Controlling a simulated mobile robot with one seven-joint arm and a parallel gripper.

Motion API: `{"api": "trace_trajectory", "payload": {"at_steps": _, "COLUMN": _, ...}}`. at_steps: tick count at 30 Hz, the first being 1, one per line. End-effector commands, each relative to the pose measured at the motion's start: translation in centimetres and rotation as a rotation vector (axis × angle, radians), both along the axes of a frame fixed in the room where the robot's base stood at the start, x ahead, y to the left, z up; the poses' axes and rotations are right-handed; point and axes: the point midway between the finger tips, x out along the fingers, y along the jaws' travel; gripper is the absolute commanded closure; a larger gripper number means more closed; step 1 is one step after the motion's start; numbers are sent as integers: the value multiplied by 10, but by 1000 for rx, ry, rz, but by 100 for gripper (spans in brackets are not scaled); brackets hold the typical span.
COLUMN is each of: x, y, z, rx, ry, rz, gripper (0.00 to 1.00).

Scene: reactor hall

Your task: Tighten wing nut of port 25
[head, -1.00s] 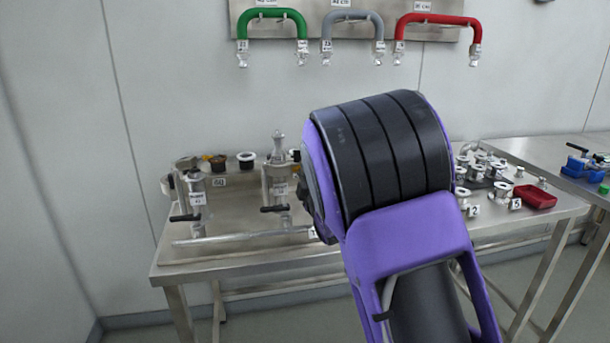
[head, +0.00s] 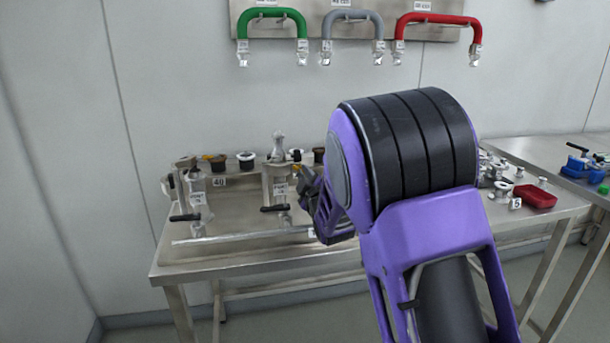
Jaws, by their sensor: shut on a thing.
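Two upright metal ports stand on the left steel table, the left port (head: 196,205) and the right port (head: 281,187). Each has a white label and a black-handled lever low on its left. The label numbers are too small to read surely, so I cannot tell which is port 25. My gripper (head: 308,188) is close to the right side of the right port. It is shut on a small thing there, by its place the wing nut. The nut and the fingertips are hidden or too small to make out.
The steel table (head: 215,262) carries a horizontal pipe (head: 240,237) in front of the ports and several dark-topped fittings behind them. A red tray (head: 535,196) lies at the table's right end. Green, grey and red hoses (head: 437,18) hang on the wall. My arm hides the table's middle.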

Motion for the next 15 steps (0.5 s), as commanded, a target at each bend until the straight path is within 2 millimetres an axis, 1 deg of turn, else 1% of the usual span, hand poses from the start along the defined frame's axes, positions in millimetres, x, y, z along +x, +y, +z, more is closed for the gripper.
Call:
{"api": "trace_trajectory", "payload": {"at_steps": 6, "x": 0, "y": 0, "z": -1, "rx": 191, "ry": 60, "rz": -2, "gripper": 100}}
{"api": "trace_trajectory", "payload": {"at_steps": 15, "x": -1, "y": 2, "z": -2, "rx": 402, "ry": 128, "rz": 0, "gripper": 100}}
